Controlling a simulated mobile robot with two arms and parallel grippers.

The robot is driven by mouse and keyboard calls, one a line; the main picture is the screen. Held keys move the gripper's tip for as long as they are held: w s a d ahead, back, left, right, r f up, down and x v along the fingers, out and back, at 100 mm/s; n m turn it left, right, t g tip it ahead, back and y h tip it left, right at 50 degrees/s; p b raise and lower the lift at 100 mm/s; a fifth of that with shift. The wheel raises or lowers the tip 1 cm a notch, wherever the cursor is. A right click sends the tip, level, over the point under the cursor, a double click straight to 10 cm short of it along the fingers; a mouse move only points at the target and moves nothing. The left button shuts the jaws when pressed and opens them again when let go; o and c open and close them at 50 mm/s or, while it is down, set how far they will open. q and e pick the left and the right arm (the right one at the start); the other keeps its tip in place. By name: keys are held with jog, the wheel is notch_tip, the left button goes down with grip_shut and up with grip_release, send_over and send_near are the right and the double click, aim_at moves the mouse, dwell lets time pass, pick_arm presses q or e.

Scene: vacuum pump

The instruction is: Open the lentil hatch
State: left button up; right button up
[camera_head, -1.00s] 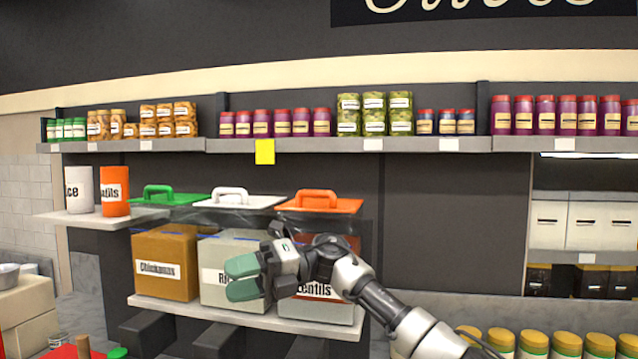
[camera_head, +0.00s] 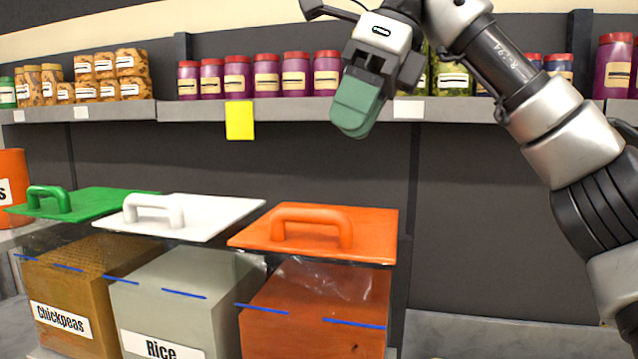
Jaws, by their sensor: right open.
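The lentil hatch is a flat orange lid (camera_head: 375,228) with a raised orange handle (camera_head: 313,226). It lies flat on top of the clear-walled lentil bin (camera_head: 312,308) at the right end of the row; the bin shows reddish-brown contents, and its front label is out of view. My right gripper (camera_head: 357,108), with green fingers, is above and a little right of the handle, apart from it, in front of the shelf. It is open and empty, with its fingers pointing down and seen nearly side-on. My left gripper is not in view.
A white lid (camera_head: 190,216) on the rice bin (camera_head: 185,285) and a green lid (camera_head: 95,203) on the chickpea bin (camera_head: 85,275) are close on the left. A jar shelf (camera_head: 280,110) runs behind and above. The wall right of the lentil bin is clear.

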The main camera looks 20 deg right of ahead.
aim_at(319, 211)
jog(key=b+x, duration=0.2)
jog(key=x, duration=0.7)
jog(key=shift+s+a+f, duration=0.1)
jog(key=shift+f, duration=0.1)
jog(key=shift+s+a+f, duration=0.1)
jog(key=shift+a+f, duration=0.05)
jog(key=shift+f, duration=0.25)
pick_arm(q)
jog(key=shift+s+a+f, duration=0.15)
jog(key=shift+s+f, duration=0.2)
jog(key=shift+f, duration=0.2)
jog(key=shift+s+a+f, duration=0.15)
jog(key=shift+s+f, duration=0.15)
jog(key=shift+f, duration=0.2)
pick_arm(e)
jog(key=shift+a, duration=0.1)
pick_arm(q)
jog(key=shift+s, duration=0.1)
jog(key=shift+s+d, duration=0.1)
pick_arm(e)
grip_shut()
